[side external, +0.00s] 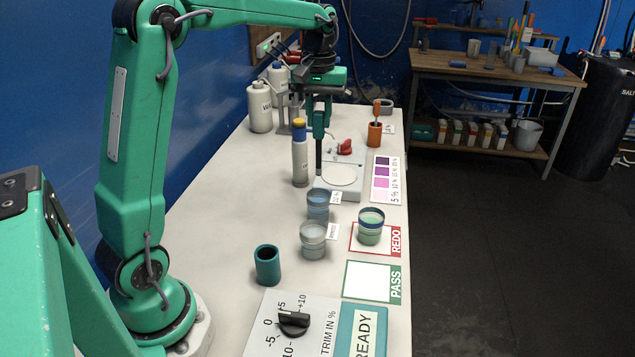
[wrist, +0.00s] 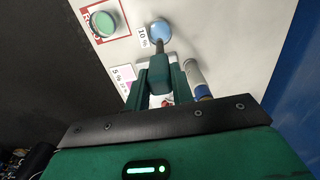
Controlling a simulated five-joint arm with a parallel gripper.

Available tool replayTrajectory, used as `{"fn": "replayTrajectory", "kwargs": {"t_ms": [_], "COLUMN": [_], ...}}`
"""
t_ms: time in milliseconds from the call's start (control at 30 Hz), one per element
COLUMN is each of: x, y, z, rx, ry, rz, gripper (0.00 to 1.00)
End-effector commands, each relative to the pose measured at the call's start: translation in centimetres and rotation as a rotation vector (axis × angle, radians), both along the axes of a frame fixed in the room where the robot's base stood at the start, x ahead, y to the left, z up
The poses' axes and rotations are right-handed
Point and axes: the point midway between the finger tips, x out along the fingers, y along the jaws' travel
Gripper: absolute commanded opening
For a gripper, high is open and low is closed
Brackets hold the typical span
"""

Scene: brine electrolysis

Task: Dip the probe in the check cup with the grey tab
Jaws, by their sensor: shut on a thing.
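My gripper (side external: 319,122) is shut on the teal handle of the probe (wrist: 159,72). The probe's dark shaft (side external: 318,160) points down, its tip above the table and near the blue cup. The blue cup (side external: 318,204) has a white tag; in the wrist view its tag reads 10 % and the tip overlaps the cup's edge (wrist: 160,28). I cannot tell whether the tip is over its mouth. A clear, greyish cup (side external: 312,240) with a tag stands nearer the camera. No tab clearly shows as grey.
A green-filled cup (side external: 370,228) stands on the REDO card. The PASS card (side external: 372,282) is empty. A yellow-capped bottle (side external: 300,160) and a white stand (side external: 343,180) are close to the probe. An empty teal holder (side external: 267,266) and an orange holder (side external: 375,135) stand apart.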

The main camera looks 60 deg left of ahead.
Motion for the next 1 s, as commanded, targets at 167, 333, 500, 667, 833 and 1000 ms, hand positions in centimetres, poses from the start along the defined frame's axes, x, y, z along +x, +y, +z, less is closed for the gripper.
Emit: {"fn": "replayTrajectory", "kwargs": {"t_ms": [167, 333, 500, 667, 833, 1000], "x": [0.0, 0.0, 0.0, 0.0, 0.0, -0.1], "y": [0.0, 0.0, 0.0, 0.0, 0.0, -0.1], "z": [-0.3, -0.9, -1.8, -2.7, -3.7, -4.6], "rx": [0.001, 0.000, -0.001, 0.000, 0.000, 0.000], "ry": [-0.001, 0.001, 0.001, 0.000, 0.000, 0.000], "rz": [0.000, 0.000, 0.000, 0.000, 0.000, 0.000], "gripper": [0.01, 0.01, 0.01, 0.01, 0.01, 0.01]}}
